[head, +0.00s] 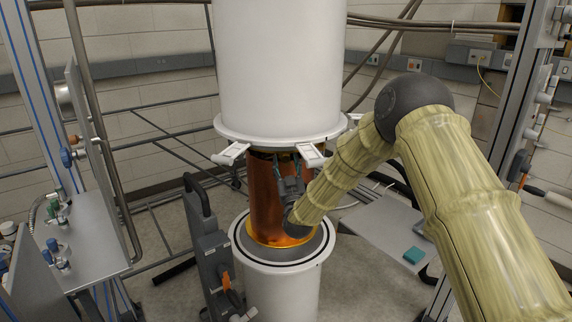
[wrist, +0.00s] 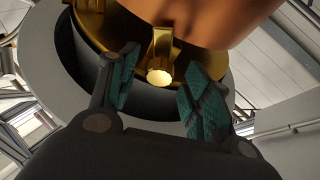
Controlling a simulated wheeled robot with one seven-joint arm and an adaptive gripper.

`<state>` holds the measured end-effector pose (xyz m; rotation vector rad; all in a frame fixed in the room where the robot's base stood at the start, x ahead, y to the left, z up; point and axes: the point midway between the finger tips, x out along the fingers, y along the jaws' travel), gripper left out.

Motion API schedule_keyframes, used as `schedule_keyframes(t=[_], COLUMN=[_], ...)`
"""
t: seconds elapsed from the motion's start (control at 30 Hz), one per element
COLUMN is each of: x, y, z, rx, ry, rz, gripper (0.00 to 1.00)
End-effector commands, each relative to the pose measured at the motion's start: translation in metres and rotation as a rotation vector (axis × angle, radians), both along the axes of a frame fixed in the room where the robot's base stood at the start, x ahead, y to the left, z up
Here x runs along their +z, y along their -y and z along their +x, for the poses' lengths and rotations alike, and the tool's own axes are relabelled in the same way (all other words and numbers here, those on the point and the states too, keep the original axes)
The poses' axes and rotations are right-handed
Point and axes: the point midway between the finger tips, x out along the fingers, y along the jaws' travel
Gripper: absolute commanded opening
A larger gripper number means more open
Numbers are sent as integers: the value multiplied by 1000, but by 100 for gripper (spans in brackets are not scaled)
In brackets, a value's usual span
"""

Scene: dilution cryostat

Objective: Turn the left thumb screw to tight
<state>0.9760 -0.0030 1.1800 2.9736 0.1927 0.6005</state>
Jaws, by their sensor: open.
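A gold thumb screw with a pale round end (wrist: 159,76) shows in the wrist view, below the copper cylinder (wrist: 205,15). My gripper (wrist: 161,66) is open, with one teal-padded finger on each side of the screw and visible gaps to it. A second gold fitting (wrist: 90,6) is partly cut off at the top left of the wrist view. In the head view my gripper (head: 287,168) is in front of the copper cylinder (head: 262,195), and I cannot make out the screw there. I cannot tell from the pictures whether the screw between the fingers is the left one.
A large white vessel (head: 280,65) with a flange and white latches hangs above the copper cylinder. A lower white can (head: 282,290) surrounds its base. A small teal block (head: 414,255) lies at right.

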Motion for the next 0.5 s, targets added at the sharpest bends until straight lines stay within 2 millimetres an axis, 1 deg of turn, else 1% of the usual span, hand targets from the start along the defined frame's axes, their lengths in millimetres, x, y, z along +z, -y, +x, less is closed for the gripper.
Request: schedule_keyframes(t=[0.1, 0.13, 0.27, 0.3, 0.37, 0.5], x=[0, 0, 0, 0, 0, 0], y=[0, 0, 0, 0, 0, 0], z=[0, 0, 0, 0, 0, 0], rx=[0, 0, 0, 0, 0, 0], ry=[0, 0, 0, 0, 0, 0], rz=[0, 0, 0, 0, 0, 2], gripper=[49, 45, 22, 14, 4, 4])
